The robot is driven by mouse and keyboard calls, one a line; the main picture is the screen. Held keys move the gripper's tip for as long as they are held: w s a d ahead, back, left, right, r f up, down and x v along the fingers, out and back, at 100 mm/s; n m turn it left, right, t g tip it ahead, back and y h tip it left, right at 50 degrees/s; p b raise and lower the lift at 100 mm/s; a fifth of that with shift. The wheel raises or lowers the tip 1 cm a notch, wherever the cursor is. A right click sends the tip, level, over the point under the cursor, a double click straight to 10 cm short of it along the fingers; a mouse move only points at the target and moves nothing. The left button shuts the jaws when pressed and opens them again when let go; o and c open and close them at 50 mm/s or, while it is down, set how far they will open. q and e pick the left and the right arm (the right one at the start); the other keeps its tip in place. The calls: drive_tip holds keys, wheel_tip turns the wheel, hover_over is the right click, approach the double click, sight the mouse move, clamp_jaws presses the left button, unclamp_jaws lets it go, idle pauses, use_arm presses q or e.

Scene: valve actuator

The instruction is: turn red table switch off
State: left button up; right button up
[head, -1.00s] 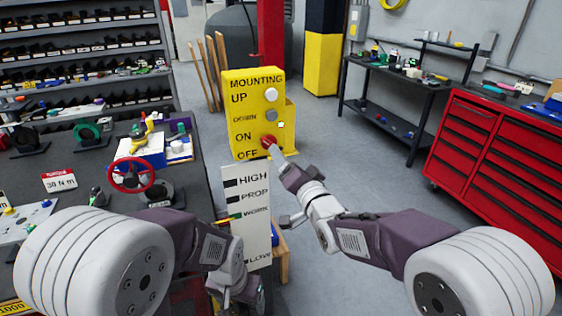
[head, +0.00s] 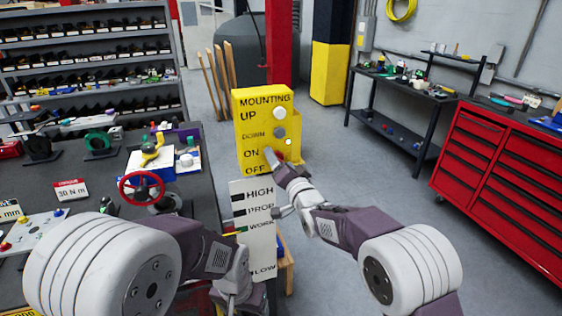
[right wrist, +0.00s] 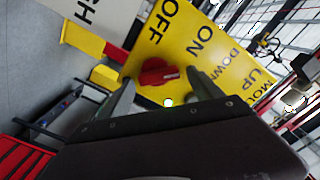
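The red switch (right wrist: 157,74) is a round knob with a small white mark, on the yellow panel (head: 252,98) labelled UP, DOWN, ON and OFF. In the right wrist view it sits between the spread fingers of my right gripper (right wrist: 160,95), with a visible space on each side. In the head view my right gripper (head: 270,157) is at the panel beside ON and OFF and hides most of the knob. My left gripper (head: 237,297) hangs low near the bottom edge, and its fingers are not clear.
A white HIGH/PROP/WORK/LOW board (head: 252,225) stands below the panel. White and grey buttons (head: 279,113) are above the knob. A dark workbench (head: 85,190) with a red valve wheel (head: 141,186) is left. A red cabinet (head: 500,180) is right, with open floor before it.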

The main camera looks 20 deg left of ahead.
drive_tip(key=c, duration=1.3)
drive_tip(key=n+b, duration=0.3)
drive_tip(key=n, duration=0.3)
drive_tip(key=n+b, duration=0.4)
drive_tip(key=n, duration=0.1)
drive_tip(key=a+n+b, duration=0.1)
drive_tip(key=n+b, duration=0.3)
drive_tip(key=n, duration=0.2)
drive_tip(key=shift+s+f+n, duration=0.25)
drive_tip(key=shift+f+n, duration=0.05)
drive_tip(key=shift+f, duration=0.1)
drive_tip(key=o, duration=1.4)
drive_tip(key=shift+c, duration=0.2)
